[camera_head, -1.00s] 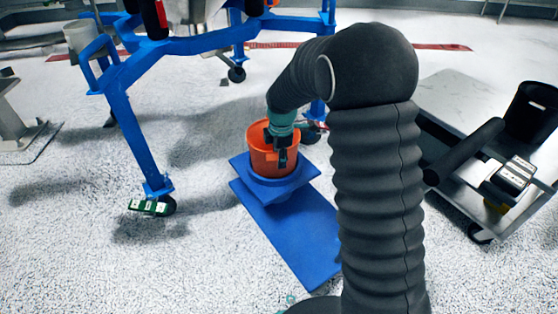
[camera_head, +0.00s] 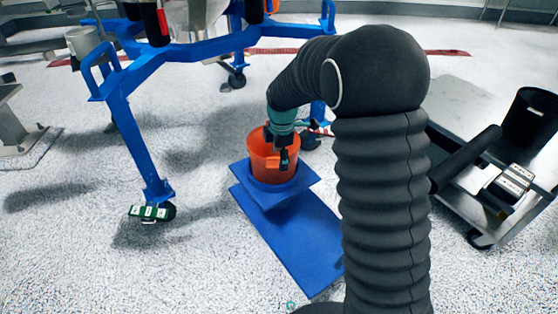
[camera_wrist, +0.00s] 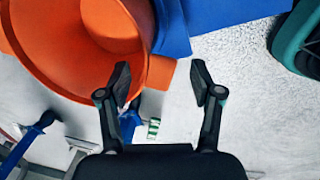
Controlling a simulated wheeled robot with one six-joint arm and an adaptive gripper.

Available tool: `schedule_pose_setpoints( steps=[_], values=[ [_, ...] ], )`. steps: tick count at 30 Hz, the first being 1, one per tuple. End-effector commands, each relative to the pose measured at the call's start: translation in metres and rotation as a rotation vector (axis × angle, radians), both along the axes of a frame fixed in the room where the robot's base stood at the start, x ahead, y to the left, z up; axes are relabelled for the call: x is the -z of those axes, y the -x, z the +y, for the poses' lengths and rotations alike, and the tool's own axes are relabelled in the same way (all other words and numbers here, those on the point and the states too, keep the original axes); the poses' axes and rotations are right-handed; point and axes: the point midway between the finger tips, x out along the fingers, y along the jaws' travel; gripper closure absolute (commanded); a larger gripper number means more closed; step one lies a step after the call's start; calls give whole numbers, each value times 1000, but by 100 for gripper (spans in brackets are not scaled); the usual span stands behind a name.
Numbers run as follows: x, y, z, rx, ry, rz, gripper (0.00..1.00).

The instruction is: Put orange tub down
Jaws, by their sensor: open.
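The orange tub (camera_head: 262,166) stands upright on a raised blue platform (camera_head: 307,181) in the head view. My gripper (camera_head: 284,157) is at the tub's near side, by its rim. In the wrist view, the tub (camera_wrist: 60,45) fills the upper left, and a blue platform corner (camera_wrist: 172,28) shows beside it. My gripper (camera_wrist: 160,85) is open, with its two black fingers apart and nothing held between them. The left fingertip overlaps the tub's edge in the picture; I cannot tell whether it touches.
A flat blue base (camera_head: 295,250) extends in front of the platform. A cart (camera_head: 465,185) with a black bin (camera_head: 530,115) is at the right. Floor at the front left is clear.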

Motion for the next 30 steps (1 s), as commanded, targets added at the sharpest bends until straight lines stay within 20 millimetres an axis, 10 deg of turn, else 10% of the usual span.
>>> schedule_pose_setpoints(
  steps=[12,30],
  values=[
    [-77,8,-2,0,0,-1,35],
    [-90,10,-3,0,0,1,35]
  ],
)
